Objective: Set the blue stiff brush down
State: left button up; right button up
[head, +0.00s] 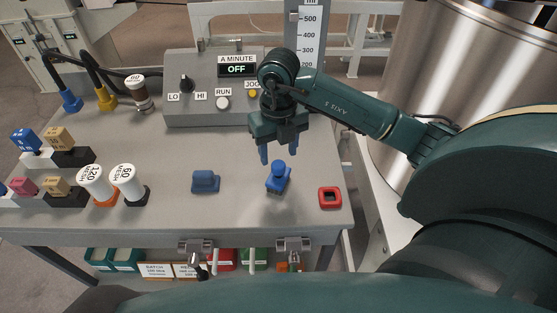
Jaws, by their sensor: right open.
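A blue piece with a knobbed upright grip (278,178), which looks like the blue stiff brush, stands on the grey table top towards the front right. My right gripper (280,154) is just above it, fingers pointing down and spread apart, with nothing between them. The fingertips look apart from the knob, though the exact height gap is hard to tell. My left gripper is not in view.
A darker blue block (205,181) lies to the left and a red square ring (330,197) to the right. The control box (180,117) reading OFF stands behind. Labelled jars (97,184) and coloured blocks fill the left side. A steel tank (440,70) is at right.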

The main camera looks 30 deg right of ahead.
aim_at(279, 164)
notch_tip(279, 164, up, 7)
jog(key=shift+r, duration=0.2)
dwell(0.6)
